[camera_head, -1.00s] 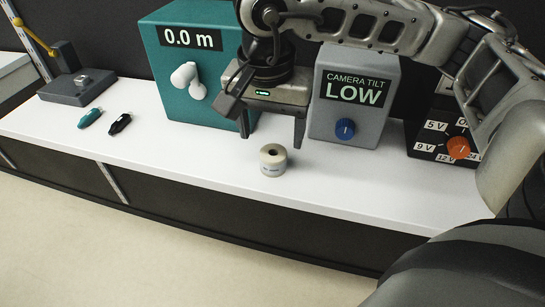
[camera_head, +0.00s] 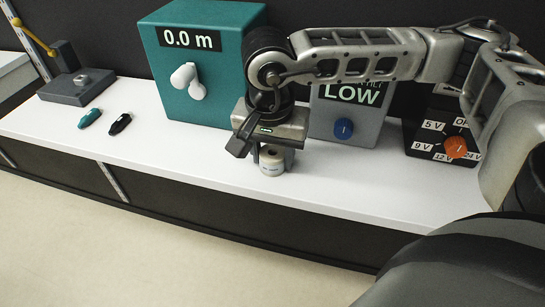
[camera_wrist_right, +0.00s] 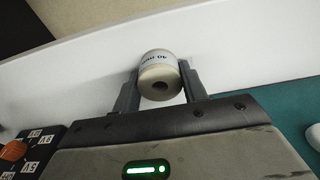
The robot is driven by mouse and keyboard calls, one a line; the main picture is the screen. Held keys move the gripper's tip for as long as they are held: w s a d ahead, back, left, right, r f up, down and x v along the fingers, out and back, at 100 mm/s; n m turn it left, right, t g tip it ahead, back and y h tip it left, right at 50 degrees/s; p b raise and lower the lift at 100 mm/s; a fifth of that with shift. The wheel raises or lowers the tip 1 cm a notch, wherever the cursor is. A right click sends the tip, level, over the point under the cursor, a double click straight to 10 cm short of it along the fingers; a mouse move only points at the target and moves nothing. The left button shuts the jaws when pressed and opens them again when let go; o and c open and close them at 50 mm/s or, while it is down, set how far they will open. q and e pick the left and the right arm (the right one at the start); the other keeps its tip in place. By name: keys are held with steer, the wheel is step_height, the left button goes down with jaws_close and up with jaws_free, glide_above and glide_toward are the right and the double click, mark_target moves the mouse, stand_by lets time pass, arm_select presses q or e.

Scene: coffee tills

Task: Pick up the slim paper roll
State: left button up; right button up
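A small white paper roll (camera_head: 271,163) with a dark core hole and a printed label stands upright on the white counter, near its front edge. In the right wrist view the same roll (camera_wrist_right: 158,72) sits between the fingertips, its label reading about "40 mm". My right gripper (camera_head: 272,162) is above the roll, pointing down, with a finger on each side of it. In the right wrist view the fingers of my right gripper (camera_wrist_right: 159,80) appear to touch the roll's sides. The gripper body hides part of the roll's top. My left gripper is not in view.
Behind stand a teal box (camera_head: 215,70) reading 0.0 m, a grey box (camera_head: 330,122) with a blue knob, and a black voltage box (camera_head: 425,143) with an orange knob. Teal (camera_head: 89,118) and black (camera_head: 120,124) small items lie left. The counter (camera_head: 190,150) left of the roll is clear.

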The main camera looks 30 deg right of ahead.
steer(key=shift+c, duration=1.2)
steer(key=shift+r, duration=0.15)
